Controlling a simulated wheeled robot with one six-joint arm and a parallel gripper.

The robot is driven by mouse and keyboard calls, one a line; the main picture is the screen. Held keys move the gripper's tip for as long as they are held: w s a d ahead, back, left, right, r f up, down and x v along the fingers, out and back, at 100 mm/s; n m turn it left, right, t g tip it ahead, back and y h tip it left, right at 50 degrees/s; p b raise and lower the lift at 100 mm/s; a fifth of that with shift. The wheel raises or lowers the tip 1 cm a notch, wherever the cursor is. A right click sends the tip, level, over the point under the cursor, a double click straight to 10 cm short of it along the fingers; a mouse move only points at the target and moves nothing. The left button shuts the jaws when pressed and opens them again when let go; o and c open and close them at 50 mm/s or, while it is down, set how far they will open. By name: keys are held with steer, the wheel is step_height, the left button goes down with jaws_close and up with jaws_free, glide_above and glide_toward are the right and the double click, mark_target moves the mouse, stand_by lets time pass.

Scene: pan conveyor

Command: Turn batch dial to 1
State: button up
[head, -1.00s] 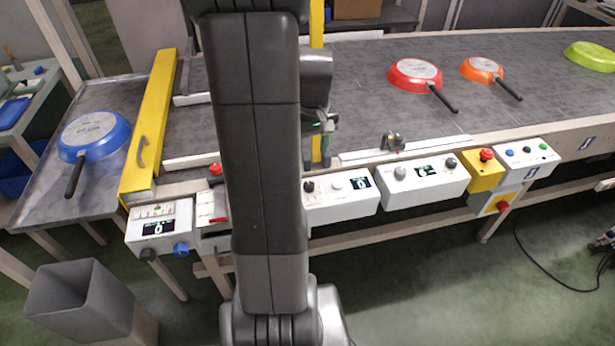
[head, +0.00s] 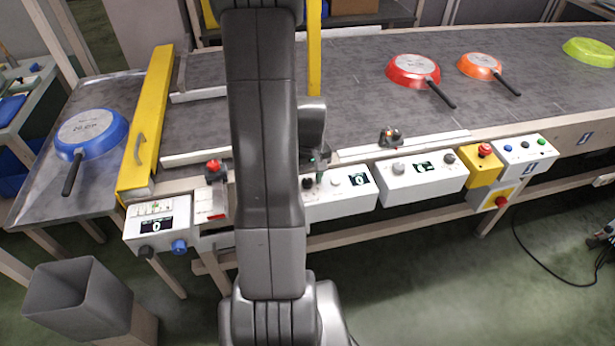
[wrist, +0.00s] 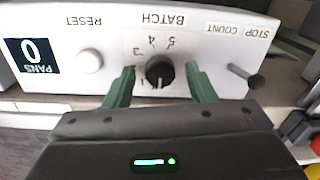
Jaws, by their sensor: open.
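The batch dial (wrist: 159,70) is a round black knob on a white panel (wrist: 100,20), upside down in the wrist view. A numbered scale surrounds it; 3, 4 and 5 are legible. A pale mark shows at the knob's lower edge in the picture, but I cannot tell which number it indicates. My gripper (wrist: 160,72) is open, with one green finger on each side of the dial and visible gaps between. In the head view the dial (head: 308,184) sits just left of my gripper's fingers (head: 319,174), partly crowded by my arm. The pans display (wrist: 34,56) reads 0.
A reset button (wrist: 90,60) and a stop count lever (wrist: 247,76) flank the dial. Another control box (head: 425,183) and a yellow emergency-stop box (head: 483,168) stand to the right. Red (head: 413,70), orange (head: 480,65) and blue (head: 92,132) pans lie on the conveyor line.

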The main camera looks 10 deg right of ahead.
steer(key=c, duration=1)
steer(key=shift+o, duration=0.2)
steer(key=shift+m, duration=0.4)
steer(key=m+b, duration=0.1)
steer(key=m, duration=0.1)
steer(key=shift+m, duration=0.4)
steer(key=shift+m+b, duration=0.35)
steer(key=shift+m, duration=1.75)
steer(key=o, duration=1)
steer(key=shift+c, duration=0.2)
